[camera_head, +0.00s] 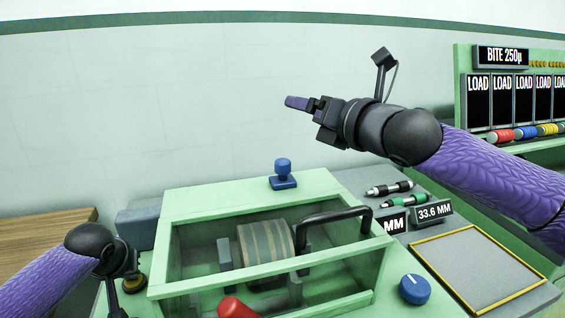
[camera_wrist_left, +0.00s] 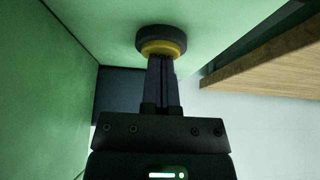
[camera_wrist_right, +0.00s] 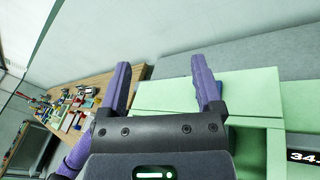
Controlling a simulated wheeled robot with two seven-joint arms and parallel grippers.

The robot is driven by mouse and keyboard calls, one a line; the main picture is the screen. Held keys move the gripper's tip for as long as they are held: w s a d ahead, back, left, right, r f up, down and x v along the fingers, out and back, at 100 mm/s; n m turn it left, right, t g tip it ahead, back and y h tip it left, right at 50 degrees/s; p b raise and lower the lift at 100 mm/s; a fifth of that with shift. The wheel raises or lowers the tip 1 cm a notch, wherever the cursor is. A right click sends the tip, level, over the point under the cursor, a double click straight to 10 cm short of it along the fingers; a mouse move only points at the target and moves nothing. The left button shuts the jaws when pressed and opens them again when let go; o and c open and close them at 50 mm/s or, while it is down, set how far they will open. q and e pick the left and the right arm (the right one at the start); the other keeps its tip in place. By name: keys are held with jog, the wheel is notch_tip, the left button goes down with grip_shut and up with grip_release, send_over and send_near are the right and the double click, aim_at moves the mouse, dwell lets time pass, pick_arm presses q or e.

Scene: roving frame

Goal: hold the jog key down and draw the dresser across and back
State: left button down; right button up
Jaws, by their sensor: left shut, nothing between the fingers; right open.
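The jog key is a dark round button on a yellow collar (camera_head: 134,283), left of the green machine. In the left wrist view the jog key (camera_wrist_left: 160,36) is at the tips of my left gripper (camera_wrist_left: 161,60), which is shut with nothing between its fingers. The tips appear to meet the key; how far it is pressed I cannot tell. The dresser appears to be the blue knob on a blue base (camera_head: 283,178), on the machine's back ledge. My right gripper (camera_head: 297,103) is open and empty, above and apart from it. In the right wrist view a finger hides most of the blue piece.
A red knob (camera_head: 237,308) and a blue dial (camera_head: 415,289) stand in front.

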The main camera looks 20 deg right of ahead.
aim_at(287, 163)
jog(key=s+f+n+g+h, duration=0.1)
jog(key=f, duration=0.1)
jog(key=f+n+g+h, duration=0.1)
jog(key=f+n, duration=0.1)
jog(key=f, duration=0.1)
jog(key=s+f+n+g, duration=0.1)
jog(key=f, duration=0.2)
jog(key=shift+s+d+n+h, duration=0.15)
jog(key=shift+s+n+h, duration=0.15)
jog(key=shift+h, duration=0.1)
jog(key=x, duration=1.1)
jog(key=shift+w+f, duration=0.2)
jog(key=shift+f, duration=0.05)
grip_shut()
